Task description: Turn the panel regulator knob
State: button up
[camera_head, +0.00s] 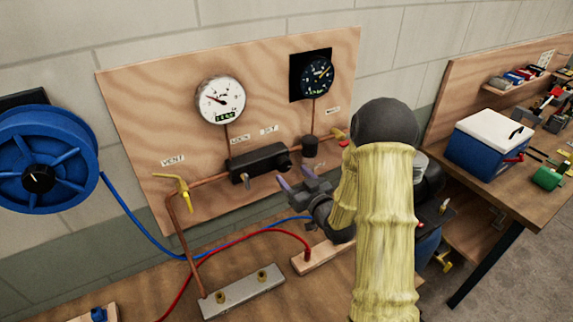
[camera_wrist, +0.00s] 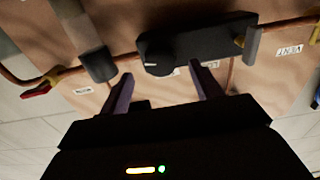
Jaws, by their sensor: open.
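The wooden panel (camera_head: 150,110) carries a black regulator block (camera_head: 255,165) on a copper pipe, with a round dark knob (camera_head: 283,160) at its right end. In the wrist view the panel appears upside down, and the knob (camera_wrist: 158,55) shows a pale pointer mark. My gripper (camera_head: 295,178) is open and empty, just in front of and below the knob. In the wrist view its two purple fingers (camera_wrist: 161,76) are spread apart, pointing toward the block on either side of the knob. They appear apart from it, though the exact gap is hard to tell.
A dark cylinder (camera_head: 310,147) sits on the pipe right of the knob. A yellow vent valve (camera_head: 180,184) is at the left. A white gauge (camera_head: 220,99) and a dark gauge (camera_head: 317,76) are above. Red (camera_head: 250,232) and blue (camera_head: 135,225) hoses run below.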

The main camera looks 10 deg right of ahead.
aim_at(286, 168)
jog(key=shift+p+x, duration=0.7)
jog(key=shift+x, duration=1.6)
jog(key=c, duration=1)
jog(key=shift+o, duration=0.2)
jog(key=shift+f+m+b, duration=0.15)
jog(key=shift+m+b, duration=0.35)
jog(key=shift+b, duration=0.1)
jog(key=shift+m+b, duration=2.05)
jog(key=shift+m, duration=0.85)
